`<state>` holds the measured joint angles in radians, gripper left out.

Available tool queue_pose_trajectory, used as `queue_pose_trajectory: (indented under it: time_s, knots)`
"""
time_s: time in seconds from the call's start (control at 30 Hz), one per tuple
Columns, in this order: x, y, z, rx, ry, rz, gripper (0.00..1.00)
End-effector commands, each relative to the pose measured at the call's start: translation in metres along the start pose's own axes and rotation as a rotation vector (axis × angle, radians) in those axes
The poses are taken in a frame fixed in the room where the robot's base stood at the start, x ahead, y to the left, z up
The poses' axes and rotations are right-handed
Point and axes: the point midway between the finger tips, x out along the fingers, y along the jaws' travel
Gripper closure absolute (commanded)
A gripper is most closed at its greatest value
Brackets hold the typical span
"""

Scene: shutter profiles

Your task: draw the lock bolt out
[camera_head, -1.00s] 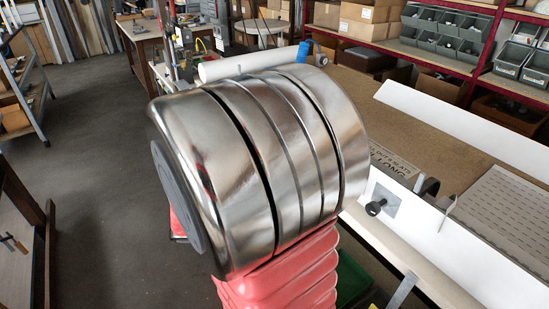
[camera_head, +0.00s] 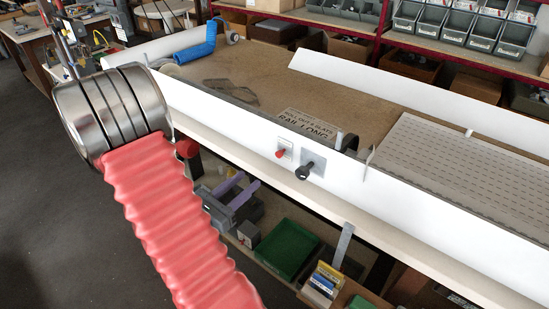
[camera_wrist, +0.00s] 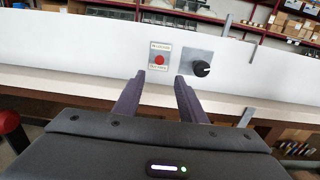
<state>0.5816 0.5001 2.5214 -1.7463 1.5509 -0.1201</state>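The lock bolt shows as a black knob (camera_head: 304,171) standing out from a small grey plate on the front of a long white rail (camera_head: 400,200). In the wrist view the knob (camera_wrist: 201,68) is right of centre, ahead of and above my right fingertip. My gripper (camera_wrist: 160,79) is open and empty, its two dark purple fingers apart and pointing at the rail. The knob is outside the gap between them. In the head view my gripper (camera_head: 250,183) is left of the knob and lower in the picture, partly behind my red arm sleeve.
A red button (camera_head: 280,153) on a small label plate (camera_wrist: 160,56) sits just left of the knob. A thin upright metal strip (camera_head: 342,245) hangs at the bench edge. Below are a green tray (camera_head: 287,249) and small boxes (camera_head: 322,285). A blue-ended roll (camera_head: 195,50) lies behind the rail.

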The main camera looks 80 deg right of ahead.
Motion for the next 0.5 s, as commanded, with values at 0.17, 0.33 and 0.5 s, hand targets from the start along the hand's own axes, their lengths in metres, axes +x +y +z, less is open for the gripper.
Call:
queue_pose_trajectory:
  time_s: [0.17,0.33,0.5]
  knots:
    - [0.000,0.000,0.000,0.001,0.001,-0.001,0.62]
    - [0.006,0.000,0.000,0.002,0.001,-0.002,0.62]
    - [0.019,-0.001,0.000,0.002,0.002,-0.004,0.62]
